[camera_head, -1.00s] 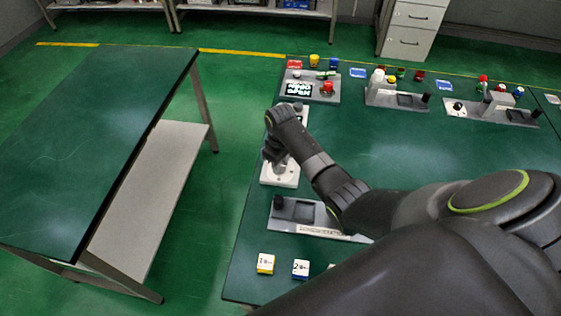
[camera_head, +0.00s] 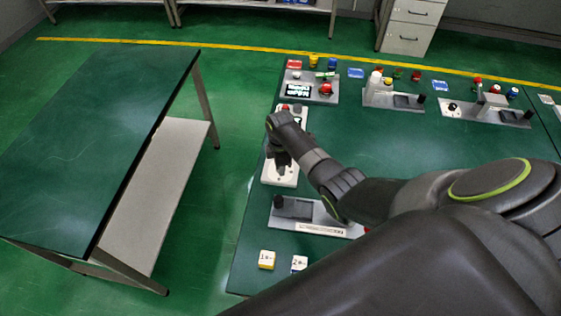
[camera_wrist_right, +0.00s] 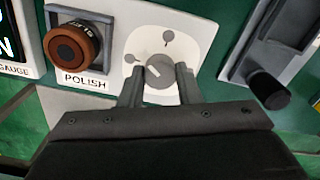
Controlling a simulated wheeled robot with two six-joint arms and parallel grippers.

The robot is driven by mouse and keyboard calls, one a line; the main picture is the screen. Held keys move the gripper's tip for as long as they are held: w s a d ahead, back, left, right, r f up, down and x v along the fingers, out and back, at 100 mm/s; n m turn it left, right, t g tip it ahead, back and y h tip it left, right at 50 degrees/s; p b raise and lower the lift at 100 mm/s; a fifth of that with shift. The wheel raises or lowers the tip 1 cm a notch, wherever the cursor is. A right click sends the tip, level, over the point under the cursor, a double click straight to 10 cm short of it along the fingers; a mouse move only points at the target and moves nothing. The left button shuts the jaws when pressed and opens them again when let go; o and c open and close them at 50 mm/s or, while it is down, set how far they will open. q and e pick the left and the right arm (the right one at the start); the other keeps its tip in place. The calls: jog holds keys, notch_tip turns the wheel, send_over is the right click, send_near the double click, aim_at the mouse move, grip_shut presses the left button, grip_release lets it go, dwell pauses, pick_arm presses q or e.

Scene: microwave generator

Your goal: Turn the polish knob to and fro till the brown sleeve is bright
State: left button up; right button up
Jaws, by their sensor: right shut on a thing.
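In the right wrist view, the grey polish knob (camera_wrist_right: 160,72) sits on a white round dial plate, with a pale pointer line slanting to the upper left. My right gripper (camera_wrist_right: 160,85) is shut on this knob, one finger on each side. The brown sleeve (camera_wrist_right: 78,45) sits in a grey holder left of the knob, above the POLISH label (camera_wrist_right: 86,80). It looks brown-orange with a dark centre. In the head view my right gripper (camera_head: 280,160) reaches down over the white polish panel (camera_head: 283,177), and the arm hides most of the knob. My left gripper is not in view.
A dark screen (camera_wrist_right: 12,45) is left of the sleeve. A grey fixture with a black knob (camera_wrist_right: 268,90) stands close on the right. In the head view, other stations line the green table (camera_head: 400,140), and two small boxes (camera_head: 267,259) lie at its near edge.

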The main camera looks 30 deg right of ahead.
jog(key=shift+n, duration=1)
jog(key=shift+p, duration=0.3)
jog(key=o, duration=1)
jog(key=shift+c, duration=0.2)
jog(key=shift+r, duration=0.6)
notch_tip(320, 180, up, 16)
jog(key=b, duration=0.1)
jog(key=shift+r+b, duration=0.15)
jog(key=shift+b, duration=0.15)
